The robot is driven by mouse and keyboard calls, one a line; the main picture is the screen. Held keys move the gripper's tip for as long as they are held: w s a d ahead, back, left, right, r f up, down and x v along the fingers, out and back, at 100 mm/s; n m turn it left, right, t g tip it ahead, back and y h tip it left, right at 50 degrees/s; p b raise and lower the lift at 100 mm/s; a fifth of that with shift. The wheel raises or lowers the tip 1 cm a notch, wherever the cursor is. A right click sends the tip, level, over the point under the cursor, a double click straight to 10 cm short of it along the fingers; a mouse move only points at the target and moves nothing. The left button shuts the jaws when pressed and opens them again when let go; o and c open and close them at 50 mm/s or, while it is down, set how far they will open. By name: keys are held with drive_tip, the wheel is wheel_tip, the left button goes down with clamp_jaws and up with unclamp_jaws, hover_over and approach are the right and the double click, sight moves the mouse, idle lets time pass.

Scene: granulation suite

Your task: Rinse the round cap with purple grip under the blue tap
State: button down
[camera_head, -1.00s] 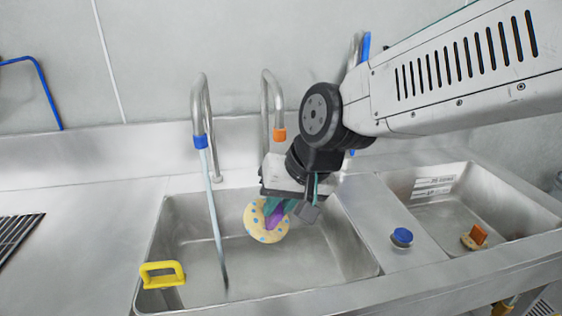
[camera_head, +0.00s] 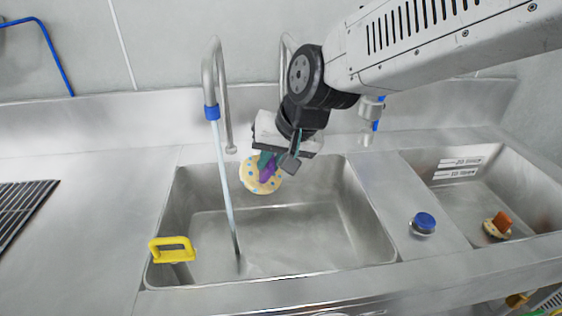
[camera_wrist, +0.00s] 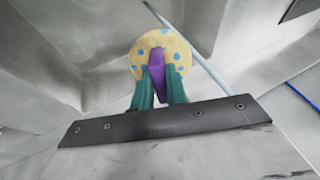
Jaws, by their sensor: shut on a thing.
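The round cap (camera_head: 251,180) is pale yellow with blue spots and has a purple grip (camera_head: 267,169). My gripper (camera_head: 265,162) is shut on the purple grip and holds the cap over the back part of the large sink basin. In the wrist view the green fingers press on both sides of the purple grip (camera_wrist: 156,70), with the cap (camera_wrist: 176,48) beyond them. The blue tap (camera_head: 211,112) is a bent steel spout with a blue collar, left of the cap. A pale stream (camera_head: 227,190) runs from it into the basin. The cap is right of the stream, apart from it in the head view.
A yellow handle (camera_head: 172,245) sits at the basin's front left rim. A second spout (camera_head: 283,62) is behind my arm. A blue-topped knob (camera_head: 424,222) stands between the basins. A cap with orange grip (camera_head: 498,226) lies in the right basin.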

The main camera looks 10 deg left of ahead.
drive_tip(key=w+a+f, duration=0.1)
drive_tip(key=w+a, duration=0.3)
drive_tip(key=a, duration=0.3)
drive_tip(key=shift+w+f, duration=0.15)
drive_tip(key=shift+f, duration=0.15)
drive_tip(key=shift+w, duration=0.1)
idle(0.6)
drive_tip(key=shift+w+d, duration=0.3)
drive_tip(key=shift+w, duration=0.15)
drive_tip(key=shift+s+a, duration=0.1)
drive_tip(key=shift+s, duration=0.05)
drive_tip(key=shift+s+a, duration=0.2)
drive_tip(key=shift+s, duration=0.2)
drive_tip(key=shift+w, duration=0.1)
drive_tip(key=shift+w+d, duration=0.3)
drive_tip(key=shift+w, duration=0.15)
